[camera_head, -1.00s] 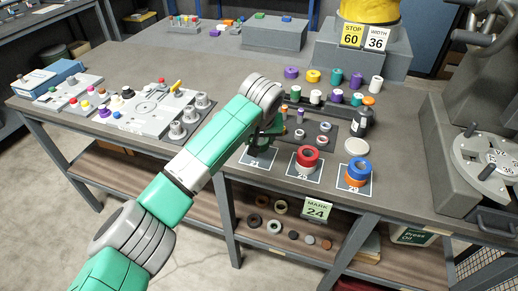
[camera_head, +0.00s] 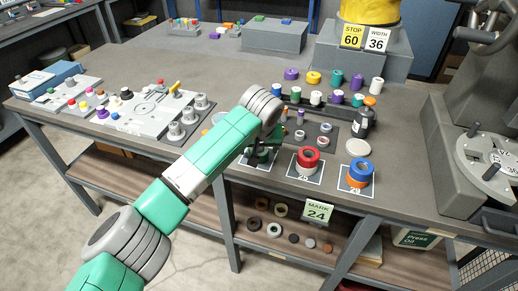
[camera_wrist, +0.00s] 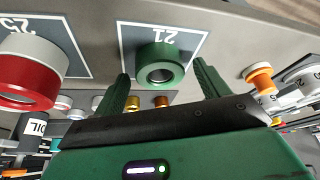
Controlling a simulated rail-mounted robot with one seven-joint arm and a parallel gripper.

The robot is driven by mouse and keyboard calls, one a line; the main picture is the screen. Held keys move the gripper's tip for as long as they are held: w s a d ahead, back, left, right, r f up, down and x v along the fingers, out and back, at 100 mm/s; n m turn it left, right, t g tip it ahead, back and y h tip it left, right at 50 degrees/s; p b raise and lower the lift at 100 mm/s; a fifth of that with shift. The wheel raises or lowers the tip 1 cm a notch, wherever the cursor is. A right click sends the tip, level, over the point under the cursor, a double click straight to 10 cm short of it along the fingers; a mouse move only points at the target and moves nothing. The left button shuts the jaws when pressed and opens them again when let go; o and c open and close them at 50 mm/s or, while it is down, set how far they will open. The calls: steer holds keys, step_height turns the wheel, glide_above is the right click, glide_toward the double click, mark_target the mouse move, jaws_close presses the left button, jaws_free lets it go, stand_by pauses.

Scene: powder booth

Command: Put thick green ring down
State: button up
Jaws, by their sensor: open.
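The thick green ring (camera_wrist: 160,64) sits on the white-bordered dark square marked 21 (camera_wrist: 186,40), seen upside down in the wrist view. My gripper (camera_wrist: 161,72) is open, with one green finger on each side of the ring and a visible gap to it. In the head view my gripper (camera_head: 262,150) is low over the same square, and my arm hides most of the ring there.
A square to the right holds a red ring on a pale one (camera_head: 307,158). Further right is a blue ring on an orange one (camera_head: 359,170). Behind stand a dark bottle (camera_head: 364,122) and several coloured spools. A white disc (camera_head: 358,147) lies nearby.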

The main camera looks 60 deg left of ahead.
steer(key=p+v, duration=0.3)
steer(key=v, duration=0.8)
steer(key=shift+r, duration=0.3)
steer(key=shift+d, duration=0.1)
steer(key=w+d+r+m+t+h, duration=0.1)
steer(key=w+d+r+m+t, duration=0.35)
steer(key=w+d, duration=0.6)
steer(key=w+d+r+m+t, duration=0.3)
steer(key=w+d+r+t, duration=0.3)
steer(key=d, duration=0.8)
steer(key=w+d+r+m+t+h, duration=0.2)
steer(key=d+r, duration=0.4)
steer(key=d, duration=0.3)
steer(key=s+d+r+m+t+h, duration=0.25)
steer(key=s+d+r+t, duration=0.45)
steer(key=d+r, duration=0.4)
steer(key=s+d+r+t, duration=0.2)
steer(key=s, duration=0.4)
steer(key=s+d+r+m+t, duration=0.1)
steer(key=s+d+r, duration=0.1)
steer(key=s, duration=0.4)
steer(key=shift+s+d+r+t+y, duration=0.3)
steer(key=shift+s+r+t+y, duration=0.05)
steer(key=shift+s+y, duration=0.1)
